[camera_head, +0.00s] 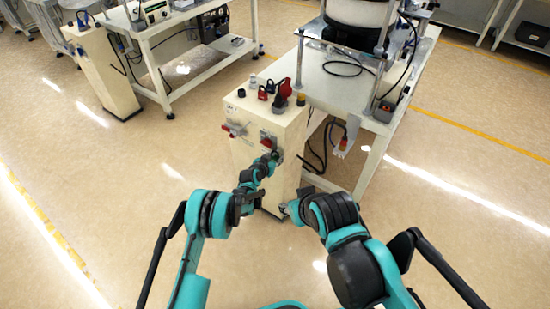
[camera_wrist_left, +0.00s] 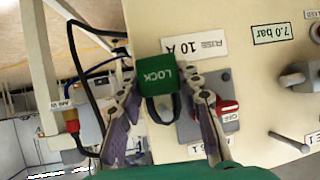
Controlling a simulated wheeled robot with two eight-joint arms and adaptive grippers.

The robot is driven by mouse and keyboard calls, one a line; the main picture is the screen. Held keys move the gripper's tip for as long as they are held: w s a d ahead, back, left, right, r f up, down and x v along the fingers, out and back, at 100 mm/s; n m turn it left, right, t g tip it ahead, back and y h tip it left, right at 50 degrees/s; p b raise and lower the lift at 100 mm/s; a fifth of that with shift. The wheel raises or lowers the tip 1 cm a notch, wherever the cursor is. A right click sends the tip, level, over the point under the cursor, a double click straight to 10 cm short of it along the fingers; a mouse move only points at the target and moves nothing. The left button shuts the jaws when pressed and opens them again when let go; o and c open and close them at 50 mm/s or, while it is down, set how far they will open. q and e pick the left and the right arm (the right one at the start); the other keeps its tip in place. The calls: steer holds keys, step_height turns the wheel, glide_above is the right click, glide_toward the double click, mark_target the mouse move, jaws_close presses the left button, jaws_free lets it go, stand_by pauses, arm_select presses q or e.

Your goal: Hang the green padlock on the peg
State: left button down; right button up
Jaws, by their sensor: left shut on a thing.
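The green padlock (camera_wrist_left: 158,77), marked LOCK, is between the fingers of my left gripper in the left wrist view. Its dark shackle (camera_wrist_left: 160,108) shows below the body. My left gripper (camera_head: 270,158) is shut on the padlock, close to the front of the cream cabinet (camera_head: 243,165). In the head view I cannot make out the padlock. A thin dark rod (camera_wrist_left: 290,143) sticks out of the cabinet panel, to the right of the gripper in the wrist view; it may be the peg.
A red OFF switch (camera_wrist_left: 228,108) on a grey plate is close beside the right finger. A grey knob (camera_wrist_left: 295,78) is further right.

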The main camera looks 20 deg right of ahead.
arm_select(q)
steer(key=c, duration=0.7)
jaws_free()
steer(key=shift+s, duration=0.1)
steer(key=shift+p+v, duration=0.6)
steer(key=shift+v, duration=2.85)
